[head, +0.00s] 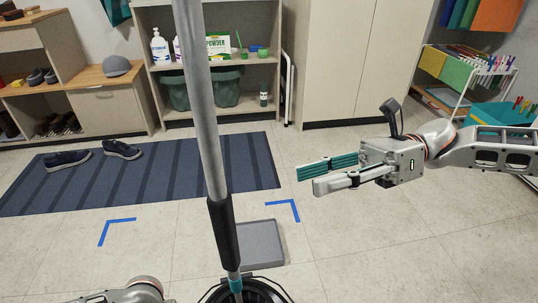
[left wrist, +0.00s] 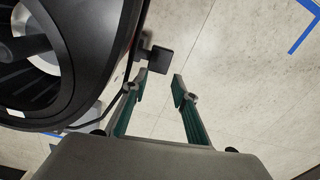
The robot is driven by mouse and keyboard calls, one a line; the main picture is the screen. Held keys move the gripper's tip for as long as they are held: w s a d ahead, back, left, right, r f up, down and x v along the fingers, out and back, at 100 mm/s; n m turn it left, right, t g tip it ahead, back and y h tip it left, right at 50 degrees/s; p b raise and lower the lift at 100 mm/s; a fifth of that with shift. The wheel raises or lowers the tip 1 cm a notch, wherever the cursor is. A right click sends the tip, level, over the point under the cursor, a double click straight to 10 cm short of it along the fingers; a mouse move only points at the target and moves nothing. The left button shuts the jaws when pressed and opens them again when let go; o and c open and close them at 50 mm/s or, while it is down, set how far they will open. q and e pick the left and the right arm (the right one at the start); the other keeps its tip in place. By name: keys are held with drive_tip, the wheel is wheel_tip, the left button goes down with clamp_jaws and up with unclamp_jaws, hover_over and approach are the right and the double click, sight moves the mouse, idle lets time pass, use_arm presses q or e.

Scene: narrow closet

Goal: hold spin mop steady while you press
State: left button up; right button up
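The spin mop's grey pole (head: 203,120) stands nearly upright in the head view, with a black grip (head: 223,235) and a teal collar low down. It meets the black bucket (head: 262,290), cut off at the bottom edge. In the left wrist view the bucket (left wrist: 85,60) fills the upper left, and a small black block (left wrist: 162,60) sticks out from its side. My left gripper (left wrist: 159,78) is open and empty, its fingertips just short of the block. My right gripper (head: 309,180) is open and empty, in the air right of the pole.
A grey flat tray (head: 262,243) lies on the floor behind the bucket, near blue tape corners (head: 283,205). A striped mat (head: 140,175) with dark shoes lies farther back. Shelves (head: 215,60) and cabinets line the back wall. A drying rack (head: 465,75) stands at the right.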

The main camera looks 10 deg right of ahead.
sight(214, 176)
drive_tip(key=shift+s+a+r+n+g, duration=0.3)
drive_tip(key=shift+a+r+n+g, duration=0.45)
drive_tip(key=shift+a, duration=1.95)
drive_tip(key=shift+s+a+r+n+g, duration=0.3)
drive_tip(key=shift+a+r+n, duration=0.9)
drive_tip(key=shift+a, duration=1.55)
drive_tip(key=shift+s+a+r+n+g, duration=0.25)
drive_tip(key=shift+a+r+n+g, duration=0.7)
drive_tip(key=shift+a, duration=1.75)
drive_tip(key=shift+f+n+t, duration=0.3)
drive_tip(key=shift+f+t, duration=0.05)
drive_tip(key=shift+t, duration=0.05)
clamp_jaws()
